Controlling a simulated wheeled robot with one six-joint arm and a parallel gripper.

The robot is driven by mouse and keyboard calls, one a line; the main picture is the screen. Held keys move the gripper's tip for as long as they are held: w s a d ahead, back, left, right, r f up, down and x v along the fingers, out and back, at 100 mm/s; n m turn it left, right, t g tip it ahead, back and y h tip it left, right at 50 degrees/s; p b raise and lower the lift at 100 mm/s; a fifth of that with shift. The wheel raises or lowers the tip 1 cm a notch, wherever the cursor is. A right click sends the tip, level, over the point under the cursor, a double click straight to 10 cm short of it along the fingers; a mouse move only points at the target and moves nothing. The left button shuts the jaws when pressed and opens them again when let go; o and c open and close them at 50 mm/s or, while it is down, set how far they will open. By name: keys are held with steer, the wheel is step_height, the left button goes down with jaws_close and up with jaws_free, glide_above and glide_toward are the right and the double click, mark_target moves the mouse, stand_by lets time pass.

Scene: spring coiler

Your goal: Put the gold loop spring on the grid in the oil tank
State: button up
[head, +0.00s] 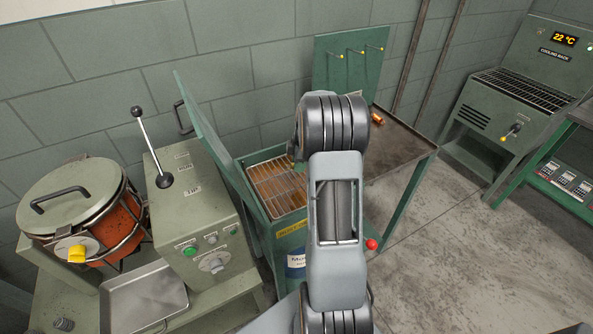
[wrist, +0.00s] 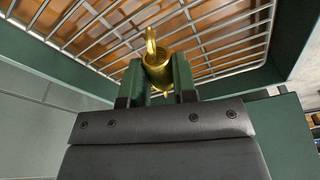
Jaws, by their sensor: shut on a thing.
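The gold loop spring (wrist: 157,66) is between the fingers of my gripper (wrist: 158,80) in the wrist view, with its loop pointing away from the palm. My gripper is shut on it. The wire grid (wrist: 225,38) shows beyond the spring, over amber-brown oil. In the head view the grid (head: 277,184) lies inside the open green oil tank (head: 255,212), whose lid (head: 208,135) stands raised on the left. My arm hides part of the tank, and the spring cannot be made out there. I cannot tell whether the spring touches the grid.
A control box with a lever (head: 190,205) and a round lidded pot (head: 75,205) stand left of the tank. A metal table (head: 403,150) with a copper-coloured piece (head: 377,119) is behind right. A hook board (head: 345,60) stands behind. Floor at right is clear.

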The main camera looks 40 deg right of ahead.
mark_target(297, 176)
steer(key=shift+w+a+f, duration=0.15)
steer(key=shift+f, duration=0.15)
steer(key=shift+w+a+f, duration=0.1)
steer(key=shift+w+f, duration=0.05)
steer(key=shift+f, duration=1.5)
steer(key=shift+f, duration=0.1)
steer(key=shift+f, duration=0.15)
steer(key=o, duration=0.9)
steer(key=shift+o, duration=0.2)
steer(key=r, duration=0.4)
steer(key=d+r, duration=0.1)
steer(key=r, duration=0.3)
steer(key=s+r, duration=0.1)
steer(key=r, duration=0.3)
steer(key=shift+d+r, duration=0.2)
steer(key=shift+d, duration=0.1)
